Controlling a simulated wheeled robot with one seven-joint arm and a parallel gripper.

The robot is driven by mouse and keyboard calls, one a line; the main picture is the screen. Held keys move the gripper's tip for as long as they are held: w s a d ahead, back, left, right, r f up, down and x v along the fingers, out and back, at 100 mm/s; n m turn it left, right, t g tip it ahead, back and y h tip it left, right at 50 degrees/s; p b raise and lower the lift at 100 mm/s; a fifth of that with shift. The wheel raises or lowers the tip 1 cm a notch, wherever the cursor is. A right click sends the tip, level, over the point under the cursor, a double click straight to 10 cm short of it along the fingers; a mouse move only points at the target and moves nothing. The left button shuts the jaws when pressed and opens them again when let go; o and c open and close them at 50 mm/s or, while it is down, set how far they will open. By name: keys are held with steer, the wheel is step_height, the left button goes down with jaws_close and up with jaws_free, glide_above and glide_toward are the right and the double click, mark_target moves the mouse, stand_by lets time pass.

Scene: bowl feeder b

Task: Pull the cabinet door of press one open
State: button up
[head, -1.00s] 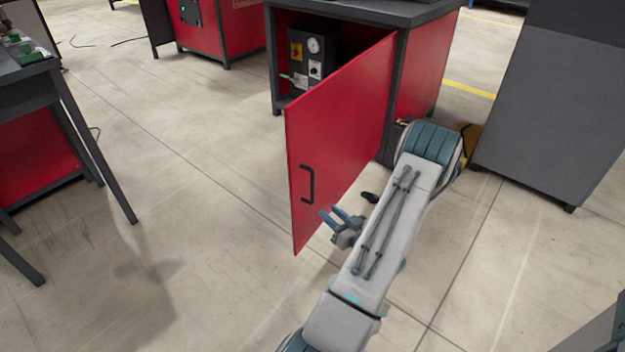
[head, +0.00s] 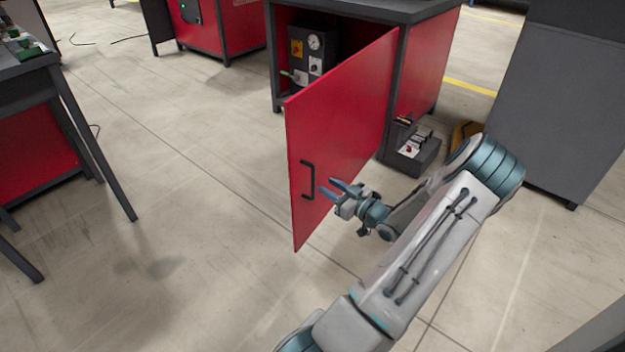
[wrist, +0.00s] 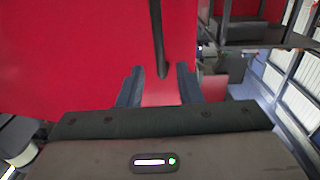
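The red cabinet door (head: 345,130) of the press stands swung wide open toward the robot, with the cabinet interior (head: 345,30) showing behind it. Its black bar handle (head: 308,180) is near the door's free edge. My gripper (head: 339,187) is just right of the handle in the head view, fingers pointing at it and apart. In the wrist view the dark handle (wrist: 157,40) runs down between the two open fingers of my gripper (wrist: 158,88). The fingers do not close on it. I cannot tell how far the handle is from the fingertips.
Inside the cabinet is a dark unit (head: 312,55) with a gauge and switches. A dark box with small parts (head: 412,150) stands on the floor right of the door. A dark table (head: 75,110) is at the left and a grey cabinet (head: 550,110) at the right. The floor left of the door is clear.

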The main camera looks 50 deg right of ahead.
steer(key=b, duration=0.2)
glide_above(313, 196)
steer(key=shift+w+d, duration=0.25)
steer(key=shift+w, duration=0.1)
steer(key=shift+s, duration=0.1)
jaws_close()
